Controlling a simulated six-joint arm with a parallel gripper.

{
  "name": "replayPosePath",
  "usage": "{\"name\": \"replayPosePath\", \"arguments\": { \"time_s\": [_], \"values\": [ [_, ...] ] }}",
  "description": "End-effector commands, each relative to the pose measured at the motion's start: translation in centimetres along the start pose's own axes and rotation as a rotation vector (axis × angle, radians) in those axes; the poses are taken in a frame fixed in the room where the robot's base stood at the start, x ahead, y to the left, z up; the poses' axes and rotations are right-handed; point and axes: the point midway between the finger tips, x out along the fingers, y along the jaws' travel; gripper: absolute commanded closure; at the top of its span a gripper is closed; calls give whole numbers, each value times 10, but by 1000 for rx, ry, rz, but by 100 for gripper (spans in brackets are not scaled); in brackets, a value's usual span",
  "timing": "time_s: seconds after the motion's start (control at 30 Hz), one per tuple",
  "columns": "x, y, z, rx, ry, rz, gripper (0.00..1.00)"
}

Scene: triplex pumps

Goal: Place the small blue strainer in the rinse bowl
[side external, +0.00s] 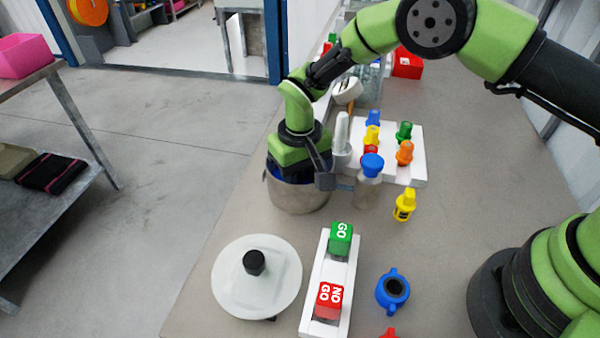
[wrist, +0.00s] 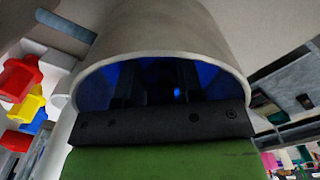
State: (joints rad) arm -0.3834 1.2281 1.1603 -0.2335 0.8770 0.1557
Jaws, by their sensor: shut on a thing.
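The steel bowl (side external: 300,199) stands near the left edge of the grey bench. My gripper (wrist: 155,76) points down into its mouth, and its fingertips are hidden by the bowl wall in the side view. In the wrist view, the bowl wall (wrist: 150,30) arches over the dark fingers. Blue surface, taken as the small blue strainer (wrist: 215,80), shows around the fingers inside the rim. My gripper is shut on it. Its shape and whether it touches the bowl floor are hidden in shadow.
A white rack (side external: 416,172) with several coloured knobs and a blue-capped jar (side external: 370,182) stand close right of the bowl. A yellow piece (side external: 405,205), GO/NO GO holder (side external: 318,278), white lidded disc (side external: 228,285) and blue winged ring (side external: 382,292) lie in front.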

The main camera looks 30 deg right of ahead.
Motion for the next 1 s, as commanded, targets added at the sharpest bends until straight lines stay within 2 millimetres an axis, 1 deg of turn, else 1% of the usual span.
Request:
{"name": "replayPosePath", "arguments": {
  "time_s": [0.37,0.4,0.47,0.5,0.7,0.8,0.87,0.97,1.0],
  "values": [
    [4,0,0,0,0,0,88],
    [3,0,0,0,1,0,57],
    [3,0,0,0,1,0,43],
    [3,0,0,0,1,0,40],
    [3,0,0,0,1,0,40],
    [0,0,0,0,2,0,40],
    [-6,0,-1,0,2,-1,40],
    [-22,0,-1,-1,5,-2,40],
    [-31,0,-1,-1,5,-1,40]
  ]
}}
